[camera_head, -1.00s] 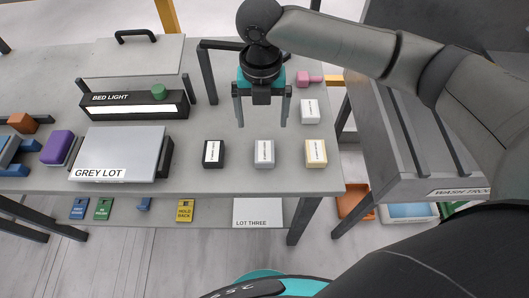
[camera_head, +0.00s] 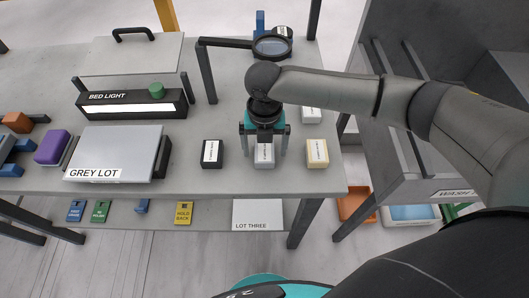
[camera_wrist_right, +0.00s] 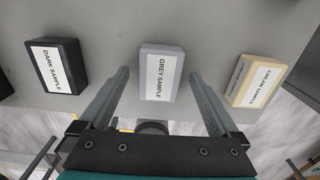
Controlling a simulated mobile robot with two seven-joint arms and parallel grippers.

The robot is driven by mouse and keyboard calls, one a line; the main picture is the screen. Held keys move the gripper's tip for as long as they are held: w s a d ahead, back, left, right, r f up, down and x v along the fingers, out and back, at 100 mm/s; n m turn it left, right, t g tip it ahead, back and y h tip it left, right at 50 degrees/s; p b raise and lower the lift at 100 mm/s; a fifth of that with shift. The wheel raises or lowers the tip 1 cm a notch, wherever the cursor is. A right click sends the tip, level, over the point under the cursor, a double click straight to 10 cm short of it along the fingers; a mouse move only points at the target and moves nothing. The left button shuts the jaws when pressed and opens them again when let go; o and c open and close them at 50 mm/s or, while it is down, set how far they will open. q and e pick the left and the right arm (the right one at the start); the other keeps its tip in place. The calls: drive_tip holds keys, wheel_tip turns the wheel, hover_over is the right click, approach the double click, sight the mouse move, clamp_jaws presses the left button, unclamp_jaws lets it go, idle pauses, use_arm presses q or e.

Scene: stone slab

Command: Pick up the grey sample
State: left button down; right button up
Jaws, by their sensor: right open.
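The grey sample (camera_head: 264,159) is a small light-grey block with a white label, near the front edge of the stone slab (camera_head: 225,182). In the right wrist view the grey sample (camera_wrist_right: 161,72) lies label up, ahead of and between the two fingers. My right gripper (camera_head: 264,150) is open and above the grey sample, with a finger to each side. In the wrist view its fingers (camera_wrist_right: 160,85) are wide apart and hold nothing. My left gripper is not in view.
The dark sample (camera_head: 212,154) stands to the left and the cream sample (camera_head: 316,153) to the right, each with a small gap. A white block (camera_head: 312,115) lies behind.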

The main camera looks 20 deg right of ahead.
drive_tip(key=shift+c, duration=0.4)
clamp_jaws()
idle(0.4)
